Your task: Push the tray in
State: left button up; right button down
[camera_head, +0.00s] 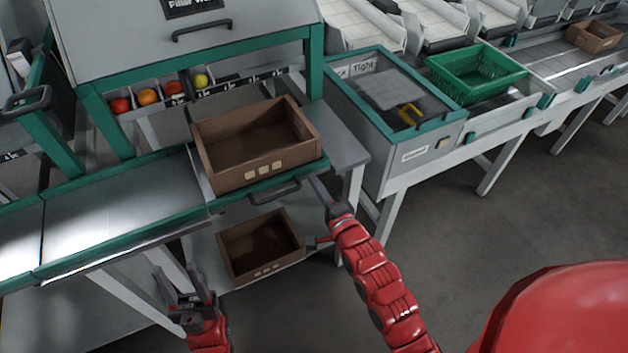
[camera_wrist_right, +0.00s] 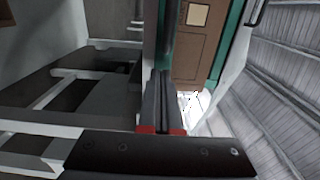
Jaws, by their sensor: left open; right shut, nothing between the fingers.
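The tray (camera_head: 306,174) has a green front edge and a dark bar handle (camera_head: 275,194). It sticks out from the bench below the filling station, with an open brown crate (camera_head: 205,160) on it. My right gripper (camera_head: 319,185) is shut and empty, its fingertips at the tray's right front corner; I cannot tell if they touch. In the right wrist view, the shut fingers (camera_wrist_right: 163,90) point at the green edge (camera_wrist_right: 219,52), with the crate (camera_wrist_right: 193,50) behind it. My left gripper (camera_head: 186,294) is open and empty, low in front of the bench.
A second brown crate (camera_head: 260,272) stands on the lower shelf. A weighing cabinet (camera_head: 412,154) and a green crate (camera_head: 476,72) stand to the right. The floor at the right is clear.

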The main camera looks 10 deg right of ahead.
aim_at(276, 120)
jog(key=shift+w+a, duration=0.15)
jog(key=shift+w, duration=0.45)
jog(key=b+x, duration=0.8)
jog(key=x, duration=1.3)
jog(key=shift+w+a+f+b, duration=0.1)
jog(key=shift+w+b, duration=0.25)
jog(key=shift+w+a, duration=0.1)
jog(key=shift+w, duration=0.15)
jog(key=shift+r, duration=0.5)
